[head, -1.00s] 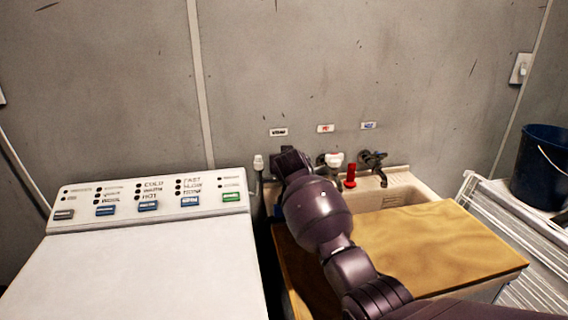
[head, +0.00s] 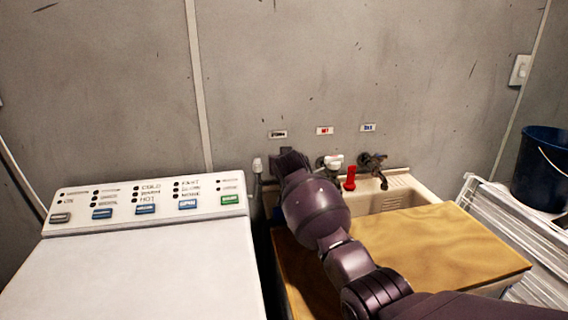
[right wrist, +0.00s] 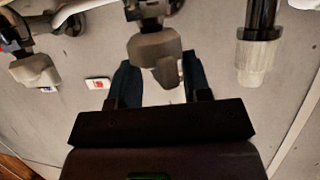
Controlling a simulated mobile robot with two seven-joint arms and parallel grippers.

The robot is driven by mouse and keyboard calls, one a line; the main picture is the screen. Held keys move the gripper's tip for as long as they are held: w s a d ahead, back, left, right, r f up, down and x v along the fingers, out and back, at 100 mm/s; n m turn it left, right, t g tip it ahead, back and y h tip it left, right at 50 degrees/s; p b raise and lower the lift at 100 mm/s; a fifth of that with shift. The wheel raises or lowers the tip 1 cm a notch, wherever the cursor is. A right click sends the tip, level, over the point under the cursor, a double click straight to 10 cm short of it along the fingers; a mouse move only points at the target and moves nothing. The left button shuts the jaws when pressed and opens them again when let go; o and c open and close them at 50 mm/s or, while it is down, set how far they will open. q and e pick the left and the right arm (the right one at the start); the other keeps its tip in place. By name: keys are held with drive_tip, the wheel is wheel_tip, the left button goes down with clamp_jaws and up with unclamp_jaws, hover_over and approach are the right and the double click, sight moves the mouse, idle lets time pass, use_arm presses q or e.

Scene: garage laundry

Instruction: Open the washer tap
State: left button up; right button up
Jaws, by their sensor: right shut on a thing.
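The washer tap is hidden behind my right gripper in the head view, below the leftmost wall label (head: 278,134). In the right wrist view a grey-beige tap handle (right wrist: 155,48) sits between the two dark blue fingers of my right gripper (right wrist: 157,84). The gripper is shut on this handle, close to the wall. In the head view my right gripper (head: 289,162) reaches the wall, left of the white-handled tap (head: 331,161) and the dark tap (head: 373,163). My left gripper is not in view.
A white washer (head: 130,275) stands at left. A wooden board (head: 430,250) covers part of the sink (head: 405,187). A red object (head: 349,178) stands by the taps. A pale hose connector (head: 257,165) is close left of the gripper. A blue bucket (head: 540,175) stands at right.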

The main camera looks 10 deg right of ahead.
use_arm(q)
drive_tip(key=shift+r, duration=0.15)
use_arm(e)
drive_tip(key=shift+a, duration=0.15)
drive_tip(key=shift+r+n+y+p, duration=0.2)
drive_tip(key=shift+n+y+p, duration=0.4)
drive_tip(key=shift+y+p, duration=0.15)
drive_tip(key=shift+n+y+p, duration=0.45)
drive_tip(key=shift+n+y, duration=0.05)
drive_tip(key=shift+y, duration=0.05)
drive_tip(key=shift+f+n+y, duration=0.25)
drive_tip(key=shift+n+y, duration=0.25)
drive_tip(key=shift+f+n+g+y+b, duration=0.3)
drive_tip(key=shift+n+y+b, duration=0.3)
drive_tip(key=shift+n+y, duration=0.4)
drive_tip(key=shift+n+y+b, duration=0.3)
drive_tip(key=shift+y+b, duration=0.15)
drive_tip(key=shift+y, duration=0.05)
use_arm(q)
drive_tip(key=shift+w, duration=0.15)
use_arm(e)
drive_tip(key=shift+r, duration=0.1)
drive_tip(key=shift+g, duration=0.3)
